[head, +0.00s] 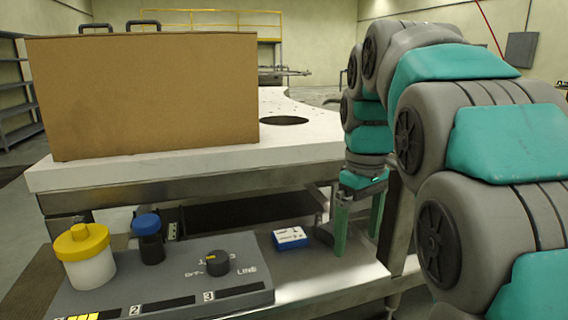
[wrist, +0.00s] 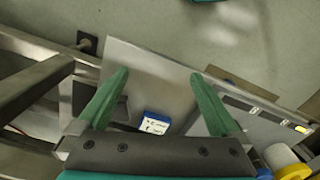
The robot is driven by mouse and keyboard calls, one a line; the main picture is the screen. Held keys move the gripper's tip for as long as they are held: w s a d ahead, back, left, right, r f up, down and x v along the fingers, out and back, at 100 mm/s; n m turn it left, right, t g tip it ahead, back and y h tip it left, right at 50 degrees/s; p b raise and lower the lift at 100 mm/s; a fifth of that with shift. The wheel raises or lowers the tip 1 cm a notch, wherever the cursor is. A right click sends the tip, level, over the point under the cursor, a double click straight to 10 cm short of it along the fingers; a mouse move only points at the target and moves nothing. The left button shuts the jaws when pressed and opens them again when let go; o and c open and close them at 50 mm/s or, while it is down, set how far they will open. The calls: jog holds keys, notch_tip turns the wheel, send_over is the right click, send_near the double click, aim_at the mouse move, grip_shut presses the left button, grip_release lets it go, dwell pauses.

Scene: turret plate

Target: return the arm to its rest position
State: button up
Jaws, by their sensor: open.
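My gripper (head: 358,220) points down with its two green fingers apart, and nothing is between them. In the head view it hangs over the right part of the lower metal shelf, to the right of a small blue and white box (head: 290,238). In the wrist view my gripper (wrist: 155,92) also shows open, with the blue and white box (wrist: 156,123) lying on the shelf below and between the fingers. My arm bends up and over from the right side of the head view.
A grey panel (head: 240,298) holds a black knob (head: 217,263), a yellow-lidded white jar (head: 85,256) and a blue-capped dark jar (head: 148,240). A large cardboard box (head: 145,95) stands on the white upper table (head: 200,165). The table edge is close to my arm.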

jog(key=s+d+f+m, duration=0.1)
jog(key=s+f+m, duration=0.2)
jog(key=s+f, duration=0.7)
jog(key=s+f+m+g, duration=0.1)
jog(key=s+f+m, duration=0.2)
jog(key=s+f, duration=0.7)
jog(key=s, duration=0.6)
jog(key=shift+d+f+m+g, duration=0.15)
jog(key=shift+d+m+g, duration=0.15)
jog(key=shift+d+m, duration=0.1)
